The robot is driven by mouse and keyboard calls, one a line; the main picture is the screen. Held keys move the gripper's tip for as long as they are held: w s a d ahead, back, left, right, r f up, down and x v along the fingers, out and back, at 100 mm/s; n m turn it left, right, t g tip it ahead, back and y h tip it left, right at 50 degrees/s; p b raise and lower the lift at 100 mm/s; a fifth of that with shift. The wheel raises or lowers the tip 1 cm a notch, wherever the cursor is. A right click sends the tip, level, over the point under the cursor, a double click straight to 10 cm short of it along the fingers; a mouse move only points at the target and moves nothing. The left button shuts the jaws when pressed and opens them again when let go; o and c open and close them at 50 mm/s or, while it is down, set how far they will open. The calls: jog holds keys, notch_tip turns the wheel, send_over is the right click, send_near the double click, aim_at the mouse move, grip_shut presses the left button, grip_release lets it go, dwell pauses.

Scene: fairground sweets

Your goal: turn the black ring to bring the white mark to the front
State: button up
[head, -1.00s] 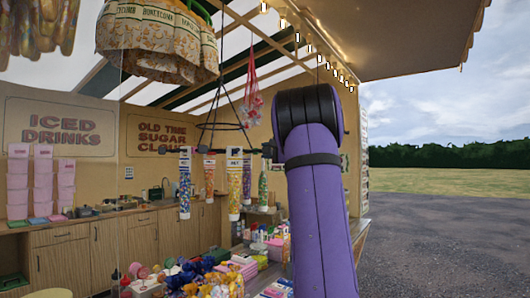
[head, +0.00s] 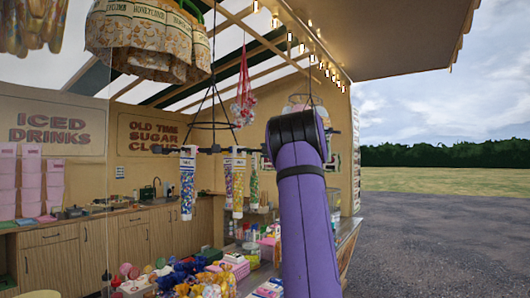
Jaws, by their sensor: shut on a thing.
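The black ring (head: 215,125) hangs level from thin dark cords, with short dark arms around it. Several clear tubes of coloured sweets hang below: a blue and white one (head: 187,185) at the left, a yellow one (head: 238,187) and a green one (head: 254,182) closer to my arm. I cannot make out the white mark on the ring. My purple arm with its black joint stands just right of the ring and covers the space behind it. My gripper is hidden behind this arm, so its hold on the ring does not show.
A pink and red net bag (head: 243,95) hangs behind the ring. Below lies a counter crowded with sweets and boxes (head: 190,278). Wooden cupboards (head: 60,258) line the back. Open paved ground (head: 440,245) is at the right.

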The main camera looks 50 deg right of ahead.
jog(key=shift+w+d, duration=0.35)
jog(key=shift+d, duration=0.35)
jog(key=shift+w+d, duration=0.4)
jog(key=shift+d, duration=0.25)
jog(key=shift+w+d, duration=0.35)
jog(key=shift+d, duration=0.35)
jog(key=o, duration=0.7)
jog(key=shift+s, duration=0.1)
jog(key=s, duration=0.9)
jog(key=shift+s+d, duration=0.35)
jog(key=shift+s, duration=0.05)
